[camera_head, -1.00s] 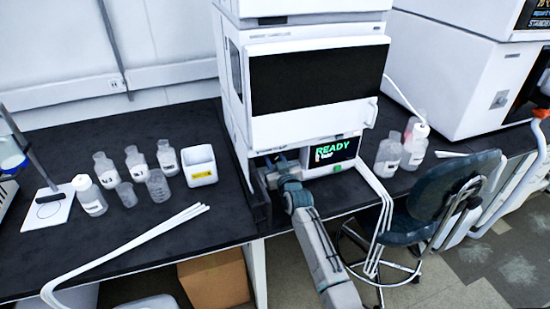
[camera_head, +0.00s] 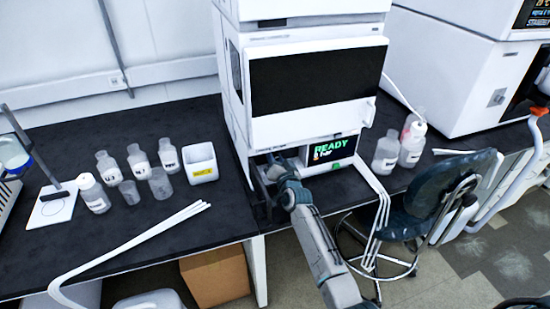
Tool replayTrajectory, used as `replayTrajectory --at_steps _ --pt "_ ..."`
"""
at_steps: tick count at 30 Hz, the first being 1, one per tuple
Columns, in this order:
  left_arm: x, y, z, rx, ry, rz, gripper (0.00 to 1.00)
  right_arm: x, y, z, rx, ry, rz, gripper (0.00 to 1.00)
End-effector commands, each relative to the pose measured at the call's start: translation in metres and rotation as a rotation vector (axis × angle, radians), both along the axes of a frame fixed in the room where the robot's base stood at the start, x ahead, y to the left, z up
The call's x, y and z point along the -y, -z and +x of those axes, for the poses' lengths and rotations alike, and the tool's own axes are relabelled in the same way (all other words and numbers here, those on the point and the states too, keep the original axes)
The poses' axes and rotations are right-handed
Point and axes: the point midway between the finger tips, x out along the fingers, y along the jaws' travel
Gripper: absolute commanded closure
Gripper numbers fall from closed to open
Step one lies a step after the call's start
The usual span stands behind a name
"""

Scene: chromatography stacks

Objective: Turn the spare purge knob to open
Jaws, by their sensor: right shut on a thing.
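My right arm reaches up from the bottom right of centre to the lower front of the white chromatography stack (camera_head: 316,118). My right gripper (camera_head: 272,170) is at the recess left of the stack's small screen (camera_head: 331,149), which reads READY in green. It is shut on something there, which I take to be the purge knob. The knob itself is hidden behind the gripper, so I cannot tell its angle. My left gripper is not in view.
Several bottles and beakers (camera_head: 160,184) and a white bin (camera_head: 200,164) stand on the black bench to the left. White tubing (camera_head: 140,240) crosses the bench front. A dark blue chair (camera_head: 437,190) stands at the right. Two bottles (camera_head: 412,147) are right of the stack.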

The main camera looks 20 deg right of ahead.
Motion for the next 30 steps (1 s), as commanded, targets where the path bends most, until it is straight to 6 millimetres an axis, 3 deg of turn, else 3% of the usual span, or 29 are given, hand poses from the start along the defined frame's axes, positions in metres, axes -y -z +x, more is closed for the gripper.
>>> replayTrajectory --at_steps 17,18,21,30 --pt "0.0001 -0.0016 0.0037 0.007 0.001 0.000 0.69 0.0001 0.0009 -0.0002 -0.003 0.000 0.034 0.91" --pt "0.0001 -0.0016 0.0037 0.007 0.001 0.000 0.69 0.0000 0.0010 -0.0002 -0.003 0.000 0.034 0.66" --pt "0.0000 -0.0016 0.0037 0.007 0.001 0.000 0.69 0.0000 0.0009 -0.0002 -0.003 0.000 0.034 0.47" --pt "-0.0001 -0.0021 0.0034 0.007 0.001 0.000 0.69 0.0001 0.0003 -0.0010 -0.002 -0.001 0.034 0.47"
